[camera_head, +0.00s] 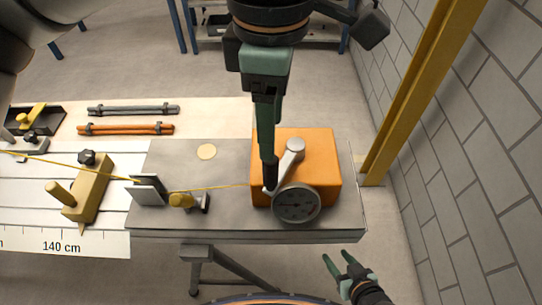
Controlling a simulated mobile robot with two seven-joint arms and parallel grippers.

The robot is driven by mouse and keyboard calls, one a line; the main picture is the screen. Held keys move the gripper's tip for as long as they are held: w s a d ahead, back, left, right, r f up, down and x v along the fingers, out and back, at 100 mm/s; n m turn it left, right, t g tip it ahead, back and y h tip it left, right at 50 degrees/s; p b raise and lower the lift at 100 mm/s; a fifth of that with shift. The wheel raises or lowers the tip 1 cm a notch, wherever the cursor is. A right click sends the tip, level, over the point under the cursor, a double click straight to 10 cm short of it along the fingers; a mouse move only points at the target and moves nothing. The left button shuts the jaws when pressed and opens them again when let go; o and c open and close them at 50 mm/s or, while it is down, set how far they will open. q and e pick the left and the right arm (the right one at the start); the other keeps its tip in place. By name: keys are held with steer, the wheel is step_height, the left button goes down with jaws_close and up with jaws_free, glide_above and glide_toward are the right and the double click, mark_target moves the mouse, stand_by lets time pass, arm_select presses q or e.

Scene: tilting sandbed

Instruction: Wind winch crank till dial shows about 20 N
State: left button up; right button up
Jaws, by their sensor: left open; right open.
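The orange winch box (322,170) sits at the right end of a grey plate. Its grey crank (293,151) has its hub on top, and the crank arm slants toward the lower left. My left gripper (269,178) points down from above at the crank's outer end. It is open and seen edge-on, so I cannot tell whether its fingers are around the handle, which they hide. The round dial (296,204) is on the box's front; its numbers and needle are too small to read. My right gripper (345,264) is open and empty below the plate's front edge.
A yellow line (225,187) runs left from the winch past a yellow-knobbed piece (183,201) and an upright grey block (149,190). A yellow post (415,90) and a block wall (480,150) stand to the right.

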mark_target(271, 168)
arm_select(q)
step_height(271, 168, down, 10)
steer(key=shift+f+p, duration=0.1)
steer(key=shift+p, duration=0.3)
jaws_close()
stand_by(0.3)
stand_by(1.0)
